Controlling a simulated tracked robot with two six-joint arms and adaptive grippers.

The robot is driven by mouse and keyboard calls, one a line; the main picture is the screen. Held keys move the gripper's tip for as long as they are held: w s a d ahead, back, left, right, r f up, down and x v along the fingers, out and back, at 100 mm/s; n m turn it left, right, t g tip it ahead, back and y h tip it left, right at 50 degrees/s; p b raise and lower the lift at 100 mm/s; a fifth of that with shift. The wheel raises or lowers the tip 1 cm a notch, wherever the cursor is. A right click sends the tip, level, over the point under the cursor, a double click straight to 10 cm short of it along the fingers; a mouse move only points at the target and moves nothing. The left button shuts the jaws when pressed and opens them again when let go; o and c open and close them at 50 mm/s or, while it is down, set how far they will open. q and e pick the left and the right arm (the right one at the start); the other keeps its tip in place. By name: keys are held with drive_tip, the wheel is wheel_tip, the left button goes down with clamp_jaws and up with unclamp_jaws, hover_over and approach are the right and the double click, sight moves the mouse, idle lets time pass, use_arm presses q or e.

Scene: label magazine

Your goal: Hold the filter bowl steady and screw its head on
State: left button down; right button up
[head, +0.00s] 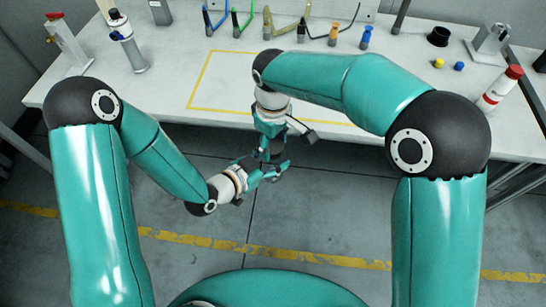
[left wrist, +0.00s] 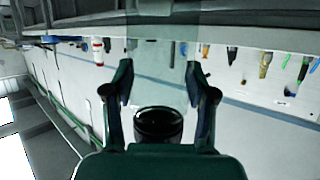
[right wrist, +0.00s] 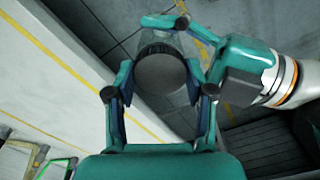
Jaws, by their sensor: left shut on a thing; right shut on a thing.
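My left gripper (head: 273,170) is in front of the table edge and shut on the clear filter bowl. The bowl (left wrist: 165,50) shows between its fingers in the left wrist view. A dark round part (left wrist: 158,122) sits close to the palm there; I cannot tell which part it is. My right gripper (head: 269,150) comes down from above and is shut on the dark, ribbed head (right wrist: 160,72), whose flat grey face shows. The clear bowl (right wrist: 165,38) is beyond the head, in line with it. I cannot tell how far the threads engage. In the head view the grippers mostly hide both parts.
The white table (head: 175,95) has a yellow outlined area, largely bare. A grey cylinder (head: 127,48) and a red-topped post (head: 68,42) stand left. A red-capped bottle (head: 498,88), black ring (head: 438,37) and metal stand (head: 488,43) are right. Several tools line the back.

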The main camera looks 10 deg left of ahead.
drive_tip(key=m, duration=0.9)
drive_tip(key=o, duration=1.3)
drive_tip(key=shift+r, duration=2.25)
drive_tip(key=shift+c, duration=0.5)
